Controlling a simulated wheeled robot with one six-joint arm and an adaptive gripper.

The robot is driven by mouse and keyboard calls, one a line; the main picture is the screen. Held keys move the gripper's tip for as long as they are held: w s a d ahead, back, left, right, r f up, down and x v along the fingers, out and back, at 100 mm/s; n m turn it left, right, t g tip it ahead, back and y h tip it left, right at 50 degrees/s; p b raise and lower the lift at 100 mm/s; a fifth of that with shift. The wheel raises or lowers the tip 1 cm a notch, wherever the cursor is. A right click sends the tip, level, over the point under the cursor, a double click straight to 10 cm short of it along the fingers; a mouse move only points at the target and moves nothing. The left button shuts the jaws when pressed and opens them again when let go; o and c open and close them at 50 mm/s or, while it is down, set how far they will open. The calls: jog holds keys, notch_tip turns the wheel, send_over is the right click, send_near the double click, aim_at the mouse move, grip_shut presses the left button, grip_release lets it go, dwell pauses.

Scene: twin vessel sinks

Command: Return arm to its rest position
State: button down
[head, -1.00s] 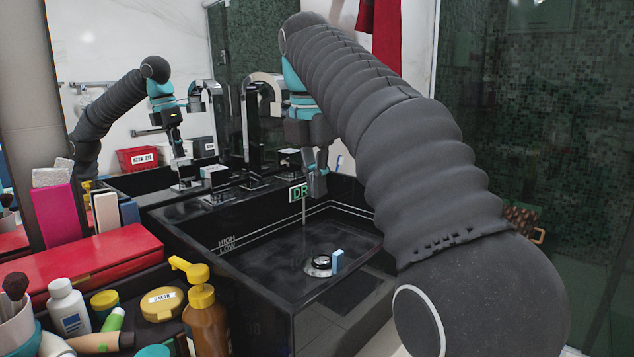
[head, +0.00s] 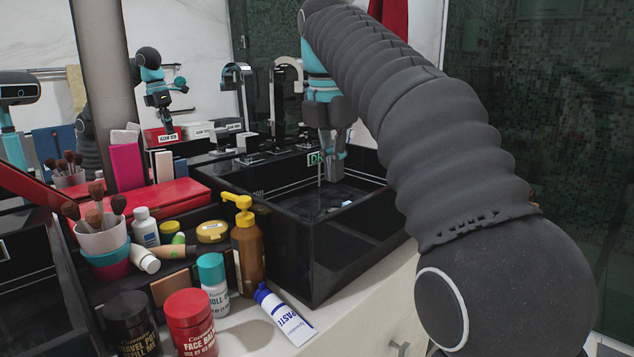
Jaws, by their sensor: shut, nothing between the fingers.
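My gripper (head: 331,172) hangs pointing down at the end of my arm, over the black vessel sink (head: 340,250) on the right. Its fingers are together with nothing between them. My arm, in a dark ribbed sleeve, reaches from the lower right up and over to the sink. The fingertips are near the sink's back wall, and I cannot tell their exact height above the basin. A small light-blue piece (head: 347,204) shows low in the basin, mostly hidden by the front wall. The mirror behind also shows my arm and gripper.
A soap pump bottle (head: 247,245) stands against the sink's left side. A toothpaste tube (head: 286,315), red jar (head: 191,322), dark jar (head: 131,325) and brush cup (head: 102,238) crowd the counter at left. A tall faucet (head: 288,95) rises behind the sink. A second black sink (head: 30,270) is far left.

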jog(key=s+d+m, duration=0.1)
jog(key=s+d+f+m, duration=0.1)
jog(key=m, duration=0.1)
jog(key=shift+s+d, duration=0.1)
jog(key=shift+d, duration=0.15)
jog(key=s+d+f+m+t, duration=0.2)
jog(key=s+d+f+m, duration=0.3)
jog(key=s+f+m, duration=0.5)
jog(key=s+d+f+m+t, duration=0.2)
jog(key=s+d+f+m, duration=0.3)
jog(key=s+f+m, duration=0.6)
notch_tip(320, 180, down, 4)
jog(key=m, duration=0.3)
jog(key=shift+s+y, duration=0.3)
jog(key=shift+y, duration=0.1)
